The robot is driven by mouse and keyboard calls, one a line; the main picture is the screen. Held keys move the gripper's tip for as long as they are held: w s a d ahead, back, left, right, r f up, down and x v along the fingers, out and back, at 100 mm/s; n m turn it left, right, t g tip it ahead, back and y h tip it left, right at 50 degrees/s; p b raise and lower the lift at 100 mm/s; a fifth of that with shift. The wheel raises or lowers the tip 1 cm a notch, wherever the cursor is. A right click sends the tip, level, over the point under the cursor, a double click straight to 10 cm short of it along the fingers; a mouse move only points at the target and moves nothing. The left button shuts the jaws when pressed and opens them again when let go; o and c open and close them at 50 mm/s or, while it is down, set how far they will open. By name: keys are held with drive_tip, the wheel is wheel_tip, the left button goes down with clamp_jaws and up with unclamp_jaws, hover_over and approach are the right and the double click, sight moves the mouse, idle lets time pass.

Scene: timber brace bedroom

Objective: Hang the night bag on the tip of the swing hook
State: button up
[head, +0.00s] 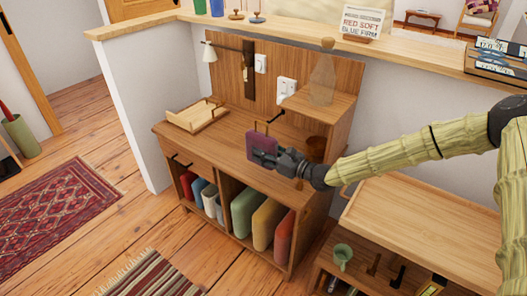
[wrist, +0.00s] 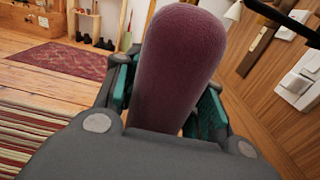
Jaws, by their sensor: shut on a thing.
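The night bag is a purple, rounded, flat bag (head: 258,145), and a thin handle seems to rise above it. It fills the middle of the wrist view (wrist: 178,65). My gripper (head: 267,158) is shut on the bag and holds it above the desk top, left of the shelf unit. A short dark rod (head: 277,117), perhaps the swing hook, sticks out just above and right of the bag. A dark rod also crosses the upper right of the wrist view (wrist: 285,20). I see no contact between bag and rod; the handle is too small to judge.
The wooden desk (head: 185,138) carries a tray (head: 197,116) at left. A brown cup (head: 316,148) stands close to my gripper. A translucent bottle-like object (head: 322,82) stands on the shelf. A white lamp (head: 209,53) juts from the back panel. Several bags or binders fill the cubbies below.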

drive_tip(key=shift+w+d+b, duration=0.45)
drive_tip(key=shift+w+d, duration=0.4)
drive_tip(key=shift+w, duration=0.35)
drive_tip(key=shift+w+d+b, duration=0.45)
drive_tip(key=shift+w+d, duration=0.4)
drive_tip(key=shift+w, duration=0.3)
idle(0.7)
drive_tip(key=shift+f+b, duration=0.45)
drive_tip(key=shift+f, duration=0.4)
idle(0.7)
drive_tip(key=o, duration=1.2)
drive_tip(key=v, duration=1.2)
